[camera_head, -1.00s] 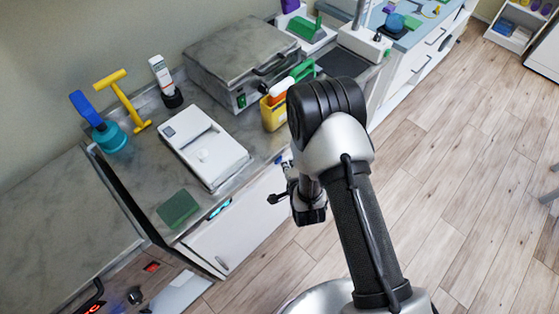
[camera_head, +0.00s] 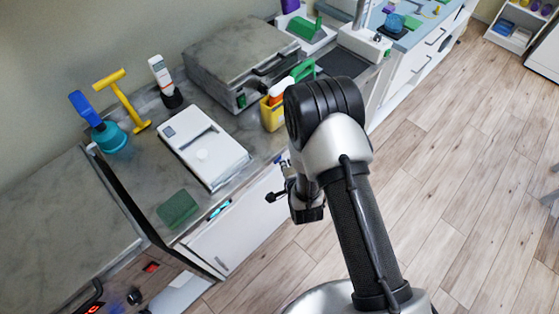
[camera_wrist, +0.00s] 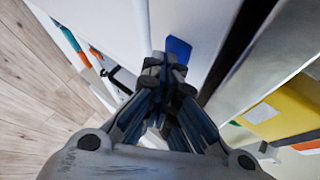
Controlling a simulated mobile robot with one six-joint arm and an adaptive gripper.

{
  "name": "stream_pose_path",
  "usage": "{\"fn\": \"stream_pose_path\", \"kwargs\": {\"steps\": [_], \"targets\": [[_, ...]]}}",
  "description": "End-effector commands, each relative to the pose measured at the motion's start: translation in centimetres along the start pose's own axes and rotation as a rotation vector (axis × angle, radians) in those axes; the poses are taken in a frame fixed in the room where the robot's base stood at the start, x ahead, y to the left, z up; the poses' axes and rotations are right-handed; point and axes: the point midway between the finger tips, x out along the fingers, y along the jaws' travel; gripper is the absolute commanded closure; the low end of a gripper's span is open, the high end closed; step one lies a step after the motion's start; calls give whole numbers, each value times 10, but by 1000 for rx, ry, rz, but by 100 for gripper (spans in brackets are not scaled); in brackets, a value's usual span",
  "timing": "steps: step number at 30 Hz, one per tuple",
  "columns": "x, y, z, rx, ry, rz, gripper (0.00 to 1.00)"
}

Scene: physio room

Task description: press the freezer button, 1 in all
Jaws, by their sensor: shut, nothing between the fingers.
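My gripper (camera_head: 272,197) is at the cabinet front, below the worktop edge, with its fingers pointing left. In the wrist view its fingertips (camera_wrist: 165,64) are together and hold nothing. A small blue block (camera_wrist: 178,49) shows on the pale front just beyond the fingertips; it may be the freezer button, but no label can be read. The fingertips partly cover its lower edge, and I cannot tell whether they touch it. In the head view a small blue spot (camera_head: 279,159) shows at the worktop edge above my gripper; I cannot tell whether it is the same piece.
A white device (camera_head: 202,144), a green sponge (camera_head: 178,208) and a yellow holder (camera_head: 272,118) stand on the grey worktop. A cyan panel (camera_head: 220,208) sits on the white front. A red light (camera_head: 152,267) shows lower left. The wooden floor (camera_head: 450,170) at right is clear.

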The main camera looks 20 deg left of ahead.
Motion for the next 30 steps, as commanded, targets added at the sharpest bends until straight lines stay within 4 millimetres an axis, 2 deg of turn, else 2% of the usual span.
{"fn": "stream_pose_path", "kwargs": {"steps": [11,22,30], "targets": [[0,-1,0,0,0,-2,100],[-11,8,-8,0,1,0,100],[-12,8,-8,0,0,-1,100]]}}
